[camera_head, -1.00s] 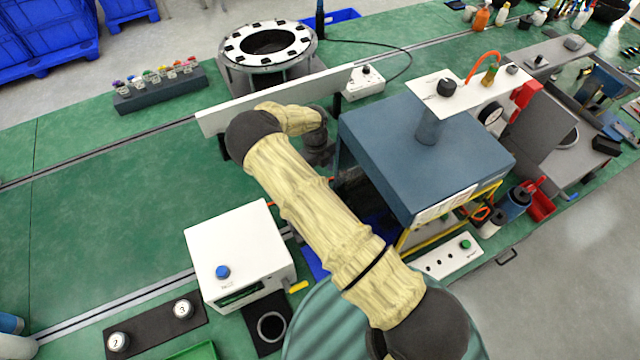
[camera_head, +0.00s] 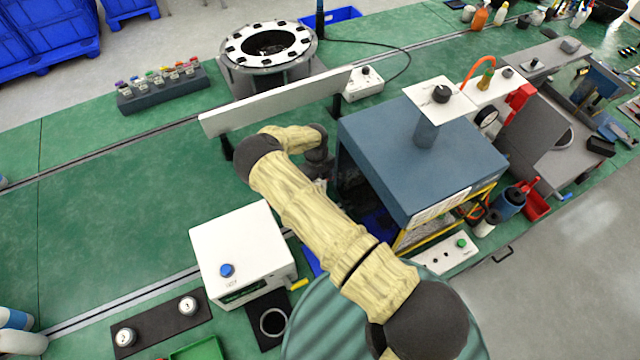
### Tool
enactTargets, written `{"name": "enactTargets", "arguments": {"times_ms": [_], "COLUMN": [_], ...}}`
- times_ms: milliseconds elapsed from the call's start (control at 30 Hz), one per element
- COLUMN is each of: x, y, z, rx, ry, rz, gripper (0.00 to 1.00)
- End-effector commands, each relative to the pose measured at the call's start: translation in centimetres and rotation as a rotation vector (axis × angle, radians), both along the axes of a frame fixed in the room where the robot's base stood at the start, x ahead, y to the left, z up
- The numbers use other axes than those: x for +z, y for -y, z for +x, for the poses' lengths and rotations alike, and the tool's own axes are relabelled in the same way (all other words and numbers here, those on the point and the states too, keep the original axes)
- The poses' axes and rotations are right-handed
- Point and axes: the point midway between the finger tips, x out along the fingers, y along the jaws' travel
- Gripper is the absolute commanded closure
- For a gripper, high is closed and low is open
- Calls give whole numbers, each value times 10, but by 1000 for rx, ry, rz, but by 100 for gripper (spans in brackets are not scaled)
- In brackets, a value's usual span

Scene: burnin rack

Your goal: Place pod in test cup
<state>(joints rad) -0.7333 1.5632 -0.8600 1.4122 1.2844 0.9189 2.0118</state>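My arm reaches over the bench. Its dark wrist and gripper (camera_head: 320,172) point down at the left side of the blue box-shaped machine (camera_head: 425,150). The fingers are too small and shaded to show whether they are open or hold anything. I cannot make out a pod in the gripper. Small coloured-top pieces (camera_head: 158,75) stand in a row on a dark rack (camera_head: 165,96) at the upper left; they may be pods. No test cup is clearly identifiable. A dark plate with a ring-shaped opening (camera_head: 272,322) lies at the lower middle.
A white box with a blue button (camera_head: 240,250) stands left of my arm. A long white panel (camera_head: 275,102) stands just beyond the wrist. A round slotted ring (camera_head: 268,45) is behind it. Two round white pieces sit on a dark strip (camera_head: 160,325).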

Motion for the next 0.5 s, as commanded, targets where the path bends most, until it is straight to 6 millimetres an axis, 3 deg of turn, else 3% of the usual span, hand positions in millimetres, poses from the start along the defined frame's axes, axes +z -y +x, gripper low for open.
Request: {"name": "enactTargets", "arguments": {"times_ms": [333, 500], "x": [0, 0], "y": [0, 0], "z": [0, 0], "rx": [0, 0], "ry": [0, 0], "rz": [0, 0], "gripper": [31, 63]}}
